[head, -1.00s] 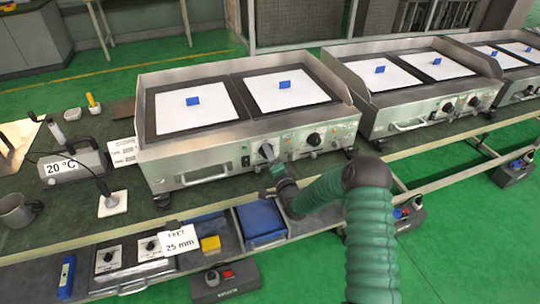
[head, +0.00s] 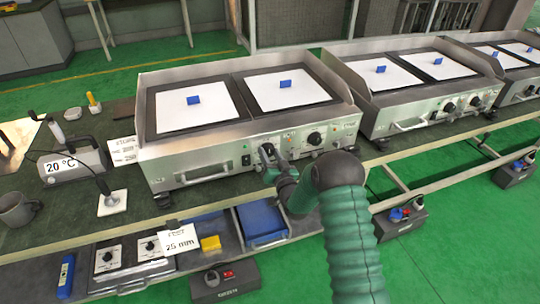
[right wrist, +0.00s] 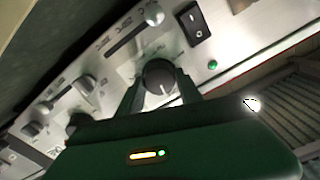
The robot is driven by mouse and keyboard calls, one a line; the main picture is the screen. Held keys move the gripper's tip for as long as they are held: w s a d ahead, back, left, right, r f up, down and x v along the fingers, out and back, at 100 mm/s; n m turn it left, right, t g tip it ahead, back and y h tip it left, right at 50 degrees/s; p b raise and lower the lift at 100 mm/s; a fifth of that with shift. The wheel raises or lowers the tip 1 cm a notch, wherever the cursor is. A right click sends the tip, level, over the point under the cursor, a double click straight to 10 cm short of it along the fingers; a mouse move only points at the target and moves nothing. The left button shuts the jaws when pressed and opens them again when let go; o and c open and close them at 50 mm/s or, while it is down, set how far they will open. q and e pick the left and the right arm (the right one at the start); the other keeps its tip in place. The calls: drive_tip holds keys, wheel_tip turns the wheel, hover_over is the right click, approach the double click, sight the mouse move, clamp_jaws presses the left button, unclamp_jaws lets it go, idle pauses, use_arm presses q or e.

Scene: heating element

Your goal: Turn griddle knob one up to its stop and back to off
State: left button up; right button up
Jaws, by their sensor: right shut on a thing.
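The nearest griddle (head: 200,164) has a steel front panel with two dark knobs. My right gripper (head: 268,156) is at the left knob (head: 267,149), which it partly covers. In the right wrist view the dark round knob (right wrist: 158,77) with a pale pointer line sits between the two fingers of the gripper (right wrist: 160,85), which is shut on it. The right knob (head: 314,139) on the same panel is free. My left gripper is not in view.
A black rocker switch (right wrist: 196,23) and a green lamp (right wrist: 212,65) are close to the held knob. A blue tray (head: 262,222) and a 25 mm card (head: 180,240) are on the lower shelf. More griddles (head: 410,85) stand to the right.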

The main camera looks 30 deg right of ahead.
drive_tip(key=shift+s+a+f+n, duration=0.15)
drive_tip(key=shift+f+n, duration=0.3)
drive_tip(key=shift+n, duration=0.35)
drive_tip(key=o, duration=1.2)
drive_tip(key=shift+o, duration=0.8)
drive_tip(key=shift+w, duration=0.2)
drive_tip(key=shift+r, duration=0.2)
drive_tip(key=p+v, duration=0.2)
drive_tip(key=v, duration=1.5)
drive_tip(key=shift+d, duration=0.25)
